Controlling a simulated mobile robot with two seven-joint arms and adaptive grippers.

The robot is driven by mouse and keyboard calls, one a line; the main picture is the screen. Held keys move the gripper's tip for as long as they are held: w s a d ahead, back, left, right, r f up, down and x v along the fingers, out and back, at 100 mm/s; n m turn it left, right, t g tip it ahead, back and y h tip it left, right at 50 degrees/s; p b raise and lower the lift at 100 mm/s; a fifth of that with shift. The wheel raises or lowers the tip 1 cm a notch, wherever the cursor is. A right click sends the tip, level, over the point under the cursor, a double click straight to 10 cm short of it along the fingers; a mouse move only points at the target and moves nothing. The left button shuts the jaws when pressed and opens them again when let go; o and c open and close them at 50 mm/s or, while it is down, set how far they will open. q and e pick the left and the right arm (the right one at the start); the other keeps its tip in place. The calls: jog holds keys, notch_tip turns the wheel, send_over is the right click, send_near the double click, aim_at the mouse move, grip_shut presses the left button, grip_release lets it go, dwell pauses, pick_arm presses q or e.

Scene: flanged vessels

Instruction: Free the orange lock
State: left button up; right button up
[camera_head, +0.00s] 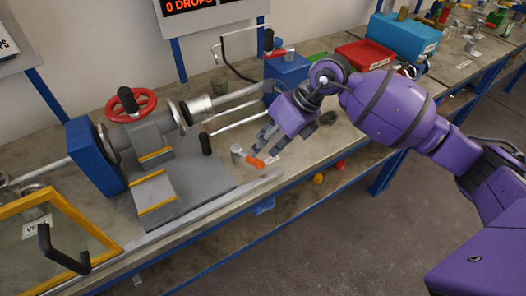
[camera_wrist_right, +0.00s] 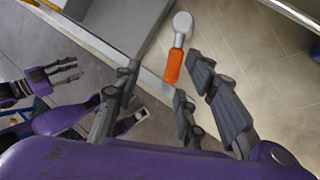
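The orange lock (camera_head: 255,161) is a short orange handle on a grey round metal post, on the bench near its front edge. It also shows in the right wrist view (camera_wrist_right: 174,66), with its round grey head at the top. My right gripper (camera_head: 267,144) is just above and to the right of the orange handle, pointing down at it. In the right wrist view its fingers (camera_wrist_right: 160,78) are spread, and the orange handle shows between and beyond the tips, not clasped. My left gripper (camera_wrist_right: 66,72) shows at the left of the right wrist view with its fingers apart and empty.
A grey vessel with a red handwheel (camera_head: 131,104) stands left of the lock on a grey base plate. A black-tipped lever (camera_head: 206,143) stands close by. A blue block (camera_head: 287,70) and a red bin (camera_head: 364,55) are behind my right gripper. A yellow-framed panel (camera_head: 75,222) is front left.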

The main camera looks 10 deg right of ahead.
aim_at(256, 159)
jog(key=shift+h, duration=0.5)
jog(key=f, duration=0.2)
jog(key=w+a+f, duration=0.1)
jog(key=f, duration=0.3)
jog(key=shift+w+a+f, duration=0.15)
jog(key=shift+w+f, duration=0.2)
jog(key=shift+w, duration=0.05)
grip_shut()
